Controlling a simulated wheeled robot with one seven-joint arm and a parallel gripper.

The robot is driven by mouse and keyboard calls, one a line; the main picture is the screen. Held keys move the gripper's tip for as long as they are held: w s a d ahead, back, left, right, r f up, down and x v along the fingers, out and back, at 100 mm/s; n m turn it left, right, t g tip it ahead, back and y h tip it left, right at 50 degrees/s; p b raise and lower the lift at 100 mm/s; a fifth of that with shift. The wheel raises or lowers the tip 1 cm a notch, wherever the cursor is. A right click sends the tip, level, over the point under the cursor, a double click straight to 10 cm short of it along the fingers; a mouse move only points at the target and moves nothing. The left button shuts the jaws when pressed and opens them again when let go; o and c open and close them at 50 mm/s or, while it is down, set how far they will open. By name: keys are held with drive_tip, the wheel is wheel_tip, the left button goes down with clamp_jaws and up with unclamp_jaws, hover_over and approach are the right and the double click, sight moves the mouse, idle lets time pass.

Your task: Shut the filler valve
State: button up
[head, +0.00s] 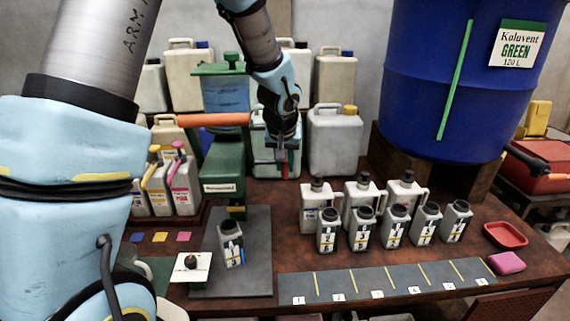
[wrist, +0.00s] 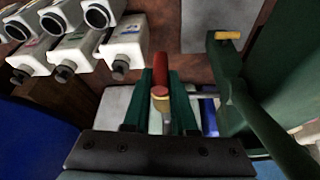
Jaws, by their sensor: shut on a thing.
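The filler is a green stand (head: 222,172) with a blue tank (head: 226,94) on top. Its red valve lever (wrist: 160,72), with a brass-coloured end, lies between my gripper's fingers (wrist: 161,88) in the wrist view. My gripper (head: 282,163) is shut on this lever, to the right of the green stand; a bit of red (head: 267,163) shows beside the fingers in the head view. A grey bottle (head: 230,243) stands on the dark mat (head: 246,277) below the filler. I cannot tell how far the valve is turned.
Several numbered bottles (head: 363,228) and white jugs (head: 362,193) stand to the right. A blue drum (head: 450,90) is at the back right. Pale canisters (head: 336,140) stand behind my gripper. A red tray (head: 505,235) and pink sponge (head: 507,262) lie at the right edge.

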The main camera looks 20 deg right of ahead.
clamp_jaws()
drive_tip(key=shift+d+f+b, duration=0.15)
drive_tip(key=shift+b, duration=0.4)
drive_tip(key=y+b, duration=0.1)
drive_tip(key=b, duration=0.2)
drive_tip(key=shift+s+d+f+t+y, duration=0.15)
drive_tip(key=shift+d+f+t+y, duration=0.1)
drive_tip(key=shift+t+y, duration=0.15)
drive_tip(key=shift+s+d+f+m+t+y+b, duration=0.15)
drive_tip(key=shift+m+t+y+b, duration=0.75)
drive_tip(key=shift+y, duration=1.35)
drive_tip(key=shift+d+f+m+t+y+b, duration=0.4)
drive_tip(key=shift+t+y+b, duration=0.85)
drive_tip(key=shift+y, duration=0.95)
drive_tip(key=shift+s+d+f+m+t+y+b, duration=0.1)
drive_tip(key=shift+m+t+y+b, duration=0.85)
drive_tip(key=shift+y, duration=1.3)
